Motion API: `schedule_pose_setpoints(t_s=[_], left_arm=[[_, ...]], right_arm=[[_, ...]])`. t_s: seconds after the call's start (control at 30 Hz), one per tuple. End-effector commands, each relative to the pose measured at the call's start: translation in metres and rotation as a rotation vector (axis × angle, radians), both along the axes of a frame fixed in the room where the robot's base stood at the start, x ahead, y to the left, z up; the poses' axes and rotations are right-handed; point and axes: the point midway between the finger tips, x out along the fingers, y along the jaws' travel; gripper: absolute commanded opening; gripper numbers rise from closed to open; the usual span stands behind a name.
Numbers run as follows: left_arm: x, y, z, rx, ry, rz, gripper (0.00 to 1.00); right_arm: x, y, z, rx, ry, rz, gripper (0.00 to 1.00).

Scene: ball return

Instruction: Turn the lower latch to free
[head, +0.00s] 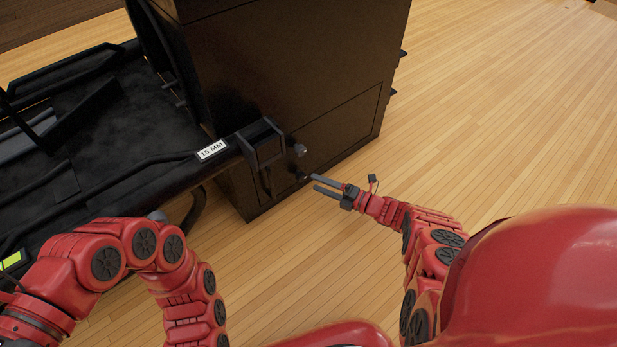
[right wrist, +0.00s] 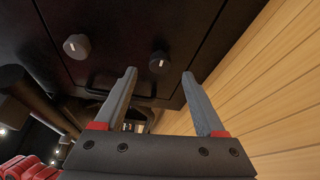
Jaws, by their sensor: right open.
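The lower latch (right wrist: 159,61) is a dark round knob with a short white mark, on the black cabinet's face. In the right wrist view it lies beyond and between my right gripper's fingers, apart from them. In the head view the lower latch (head: 304,178) is small, just left of the fingertips. The upper latch (right wrist: 76,47), a similar knob with a white mark, sits outside the fingers to the left; it also shows in the head view (head: 300,149). My right gripper (head: 314,182) is open and empty, pointing at the cabinet. My left arm shows, but its gripper does not.
The black cabinet (head: 300,75) stands on a wooden floor (head: 480,130). A black frame bracket (head: 261,142) juts out left of the latches, near a rail labelled "15 MM" (head: 212,150). Black machinery fills the left. The floor to the right is clear.

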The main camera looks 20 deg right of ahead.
Motion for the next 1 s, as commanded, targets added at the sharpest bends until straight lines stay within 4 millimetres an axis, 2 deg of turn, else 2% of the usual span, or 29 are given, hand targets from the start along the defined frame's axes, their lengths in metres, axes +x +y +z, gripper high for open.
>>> schedule_pose_setpoints(t_s=[0.03,0.2,0.43,0.63,1.0], left_arm=[[0.000,0.001,0.006,0.001,-0.024,-0.018,0.50],[0.001,0.002,0.010,0.004,-0.068,-0.052,0.50],[0.002,0.003,0.010,0.005,-0.079,-0.063,0.50],[0.002,0.003,0.010,0.004,-0.079,-0.062,0.50],[0.002,0.003,0.010,0.004,-0.079,-0.062,0.50]], right_arm=[[-0.011,-0.010,0.004,0.000,0.003,-0.002,0.72],[-0.045,-0.041,0.004,0.000,0.003,-0.002,0.72],[-0.079,-0.070,0.005,0.002,0.002,0.001,0.72],[-0.091,-0.081,0.005,0.002,0.003,0.000,0.72],[-0.091,-0.081,0.006,0.002,0.002,0.002,0.72]])
